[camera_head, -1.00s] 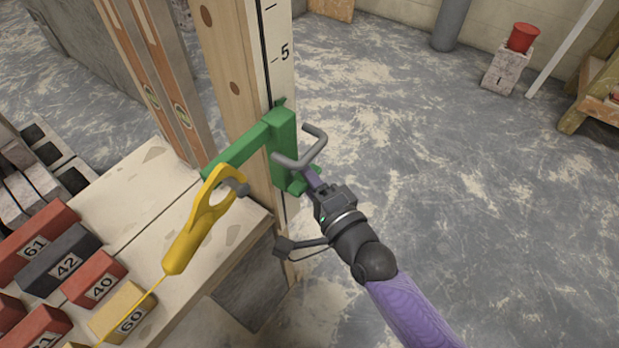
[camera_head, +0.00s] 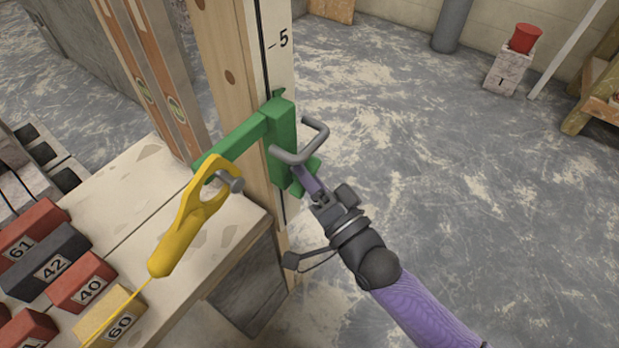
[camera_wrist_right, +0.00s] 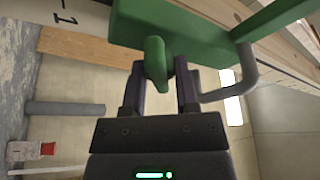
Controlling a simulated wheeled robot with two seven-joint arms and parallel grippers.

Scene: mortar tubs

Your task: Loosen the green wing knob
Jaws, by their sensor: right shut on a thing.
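The green clamp (camera_head: 283,135) sits on the upright wooden post, with a grey bent handle (camera_head: 313,137) on its right side. The green wing knob (camera_wrist_right: 156,62) shows in the right wrist view between my two fingers, under the clamp body. My right gripper (camera_wrist_right: 160,85) is shut on the wing knob. In the head view the right gripper (camera_head: 306,180) reaches the clamp's lower right side from below, and its fingers partly hide the knob. My left gripper is not in view.
A yellow line holder (camera_head: 184,230) hooks on the clamp's arm, with a line running down left. Numbered blocks (camera_head: 82,283) lie on the pale slab at left. The wooden post (camera_head: 230,75) carries a scale.

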